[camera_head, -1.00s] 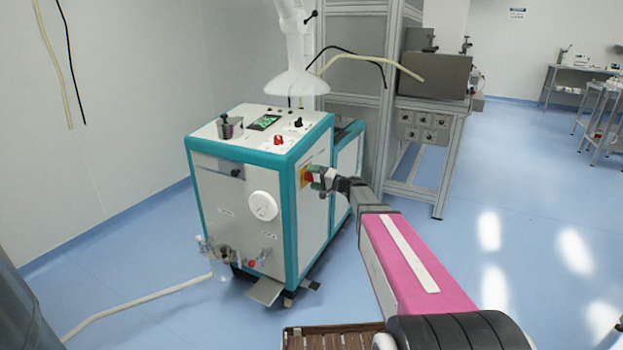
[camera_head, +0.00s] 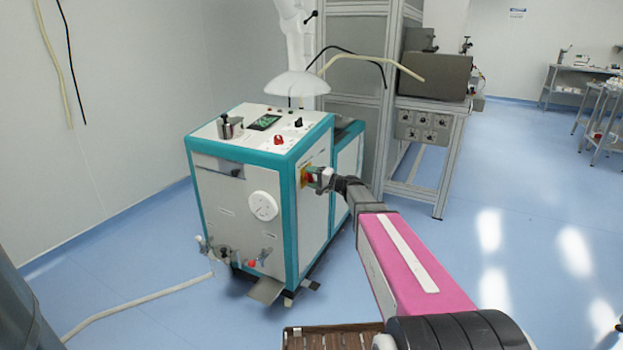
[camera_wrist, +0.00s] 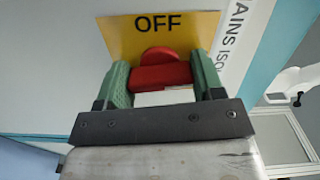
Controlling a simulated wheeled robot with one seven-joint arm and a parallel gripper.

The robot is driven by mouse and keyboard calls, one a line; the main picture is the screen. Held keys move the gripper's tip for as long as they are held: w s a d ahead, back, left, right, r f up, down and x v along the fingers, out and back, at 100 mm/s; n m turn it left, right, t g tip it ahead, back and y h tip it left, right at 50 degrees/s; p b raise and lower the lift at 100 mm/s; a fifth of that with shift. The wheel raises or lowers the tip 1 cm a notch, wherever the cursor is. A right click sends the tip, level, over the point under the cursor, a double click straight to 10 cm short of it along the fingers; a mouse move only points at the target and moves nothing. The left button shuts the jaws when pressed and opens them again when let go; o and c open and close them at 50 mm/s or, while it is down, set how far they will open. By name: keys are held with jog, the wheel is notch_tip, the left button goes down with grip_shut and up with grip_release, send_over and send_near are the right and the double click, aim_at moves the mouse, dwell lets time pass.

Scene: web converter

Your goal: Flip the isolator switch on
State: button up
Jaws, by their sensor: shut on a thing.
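The isolator switch has a red handle (camera_wrist: 163,76) on a yellow plate (camera_wrist: 120,38), with OFF printed in black above the handle in the wrist view. The yellow plate also shows in the head view (camera_head: 304,171), on the right side panel of the white and teal machine (camera_head: 235,190). My gripper (camera_wrist: 160,80) is shut on the red handle, with one green finger at each end of it. The handle lies nearly crosswise in the wrist view. In the head view my gripper (camera_head: 314,177) covers part of the switch, and the handle's angle cannot be told there.
The machine's top carries a small screen (camera_head: 265,122), a red knob (camera_head: 279,140) and a metal cup (camera_head: 230,127). A metal frame (camera_head: 418,190) with a control box stands behind on the right. The blue floor (camera_head: 490,190) to the right is clear.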

jog(key=shift+m, duration=0.9)
jog(key=o, duration=0.9)
jog(key=v, duration=1.1)
